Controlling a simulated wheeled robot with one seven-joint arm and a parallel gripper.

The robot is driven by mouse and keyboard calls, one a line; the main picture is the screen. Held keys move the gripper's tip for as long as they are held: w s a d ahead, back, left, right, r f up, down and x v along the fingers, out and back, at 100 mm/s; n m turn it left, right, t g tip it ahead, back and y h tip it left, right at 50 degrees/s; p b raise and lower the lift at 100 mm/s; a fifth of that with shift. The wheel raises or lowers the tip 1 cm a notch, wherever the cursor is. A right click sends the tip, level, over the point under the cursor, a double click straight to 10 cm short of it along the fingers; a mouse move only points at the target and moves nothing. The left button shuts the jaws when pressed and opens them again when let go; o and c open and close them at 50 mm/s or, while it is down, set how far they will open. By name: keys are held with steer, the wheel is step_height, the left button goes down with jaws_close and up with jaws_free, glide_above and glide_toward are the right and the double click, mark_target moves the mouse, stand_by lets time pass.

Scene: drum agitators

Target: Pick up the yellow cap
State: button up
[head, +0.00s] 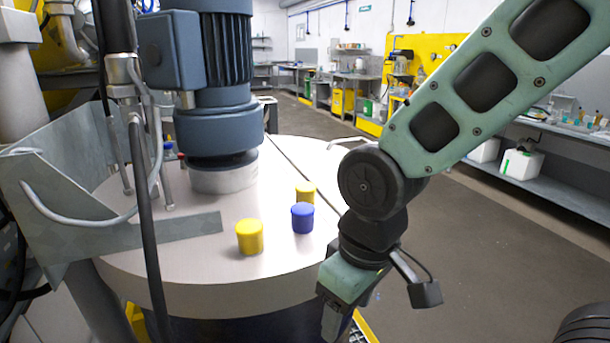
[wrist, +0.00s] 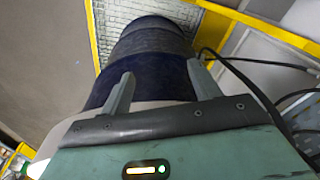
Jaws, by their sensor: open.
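My gripper (head: 338,325) points down at the right of the drum's front edge, apart from the caps. In the wrist view my gripper (wrist: 163,88) has its two fingers spread wide with nothing held between them. No cap can be made out in the wrist view.
A blue-grey motor (head: 213,85) rises from the middle of the drum top. A metal bracket (head: 120,240), pipes and a black hose crowd the left side. The drum's dark blue side (wrist: 170,65) fills the wrist view's middle. Open floor (head: 480,250) lies to the right.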

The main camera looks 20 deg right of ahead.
steer(key=w+d+r+m+t+p, duration=0.2)
steer(key=w+d+r+m+p, duration=0.4)
steer(key=d+r+p, duration=0.75)
steer(key=n+g+y+b, duration=0.2)
steer(key=n+g+y, duration=0.15)
steer(key=n, duration=1.55)
glide_toward(307, 185)
steer(key=shift+t, duration=0.35)
steer(key=p+x, duration=0.2)
steer(key=x, duration=0.1)
steer(key=s+p+x, duration=0.1)
steer(key=x, duration=0.1)
steer(key=shift+d+f, duration=0.15)
steer(key=shift+d, duration=0.1)
steer(key=shift+a+f+p, duration=0.3)
steer(key=shift+f+p, duration=0.05)
steer(key=shift+p, duration=0.25)
steer(key=shift+p+x, duration=1)
steer(key=shift+x, duration=1.3)
steer(key=shift+w+a, duration=0.1)
steer(key=shift+a, duration=0.05)
steer(key=c, duration=1.1)
